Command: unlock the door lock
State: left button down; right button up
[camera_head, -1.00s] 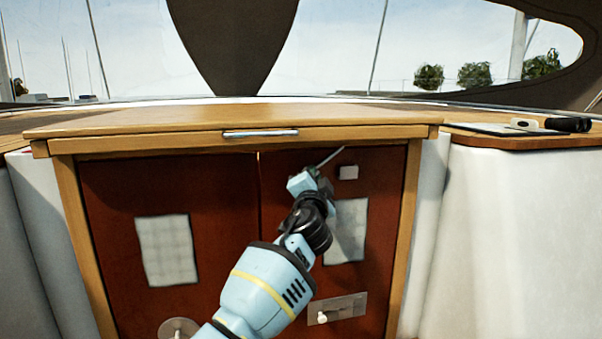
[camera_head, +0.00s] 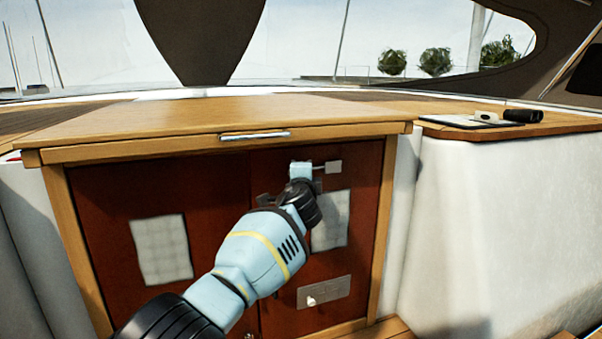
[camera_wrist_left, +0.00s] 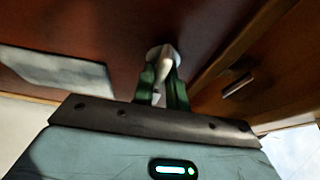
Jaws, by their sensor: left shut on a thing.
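The door lock is on the red-brown cabinet doors (camera_head: 210,205), under the wooden top. A thin pale bar (camera_head: 319,167) runs level from my left gripper (camera_head: 301,172) to a small pale plate (camera_head: 333,167) on the right door. In the left wrist view, my left gripper's green fingers (camera_wrist_left: 162,92) are closed around a white lock knob (camera_wrist_left: 160,62) with a round base on the door face. The gripper's body hides most of the lock in the head view. My right gripper is out of view.
A metal handle (camera_head: 255,136) is on the wooden top's front edge (camera_head: 120,148), just above. A pale grid panel (camera_head: 330,220) and a plate with a white knob (camera_head: 323,292) are on the right door. Another grid panel (camera_head: 161,249) is on the left door.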

pick_arm(q)
jog(key=shift+r, duration=0.15)
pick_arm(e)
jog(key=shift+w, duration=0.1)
pick_arm(q)
jog(key=c, duration=1.6)
grip_release()
jog(key=shift+o, duration=0.6)
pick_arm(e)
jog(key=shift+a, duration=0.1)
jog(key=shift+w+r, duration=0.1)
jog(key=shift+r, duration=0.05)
pick_arm(q)
jog(key=s+p, duration=0.1)
jog(key=s, duration=0.6)
jog(key=shift+s, duration=0.35)
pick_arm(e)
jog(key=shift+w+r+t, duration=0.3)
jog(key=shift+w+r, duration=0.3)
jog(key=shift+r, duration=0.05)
